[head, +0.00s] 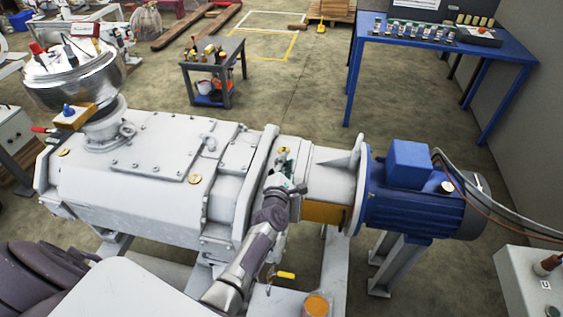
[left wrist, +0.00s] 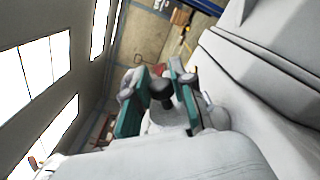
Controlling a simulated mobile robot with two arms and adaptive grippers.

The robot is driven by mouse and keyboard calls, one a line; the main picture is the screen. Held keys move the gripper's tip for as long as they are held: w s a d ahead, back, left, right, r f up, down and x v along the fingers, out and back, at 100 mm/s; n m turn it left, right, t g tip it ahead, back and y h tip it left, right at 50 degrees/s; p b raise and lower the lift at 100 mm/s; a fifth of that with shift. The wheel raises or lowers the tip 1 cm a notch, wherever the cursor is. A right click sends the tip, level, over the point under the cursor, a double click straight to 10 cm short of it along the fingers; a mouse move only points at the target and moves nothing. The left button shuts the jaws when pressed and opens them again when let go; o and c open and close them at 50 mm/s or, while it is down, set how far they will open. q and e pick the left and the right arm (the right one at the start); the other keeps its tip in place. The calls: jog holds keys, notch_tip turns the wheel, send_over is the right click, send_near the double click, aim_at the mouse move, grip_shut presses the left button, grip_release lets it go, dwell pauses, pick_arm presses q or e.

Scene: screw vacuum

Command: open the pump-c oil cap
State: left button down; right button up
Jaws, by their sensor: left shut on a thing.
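The white pump (head: 150,170) lies across the head view, joined to a blue motor (head: 420,195) on its right. My left gripper (head: 279,181) reaches over the pump's right part, by the neck near the motor. In the left wrist view its two teal fingers (left wrist: 158,98) are closed on a dark knob-like cap (left wrist: 160,89), which I take for the oil cap. The cap is upright between the fingers above a pale round base. In the head view the gripper hides it. My right gripper is in neither view.
A blue table (head: 440,40) and a small dark cart (head: 213,65) stand behind, with open floor between. Cables run from the motor at right.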

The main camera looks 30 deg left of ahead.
pick_arm(q)
jog(key=shift+w+d+f+m, duration=0.15)
jog(key=shift+d+m, duration=0.35)
jog(key=shift+m, duration=0.75)
jog(key=shift+w+d+f+m, duration=0.1)
jog(key=shift+d+f+m, duration=0.15)
jog(key=shift+d+m, duration=0.65)
jog(key=shift+w+d+f+m, duration=0.1)
jog(key=shift+d+f+m, duration=0.1)
jog(key=shift+m, duration=1.35)
jog(key=c, duration=1)
grip_release()
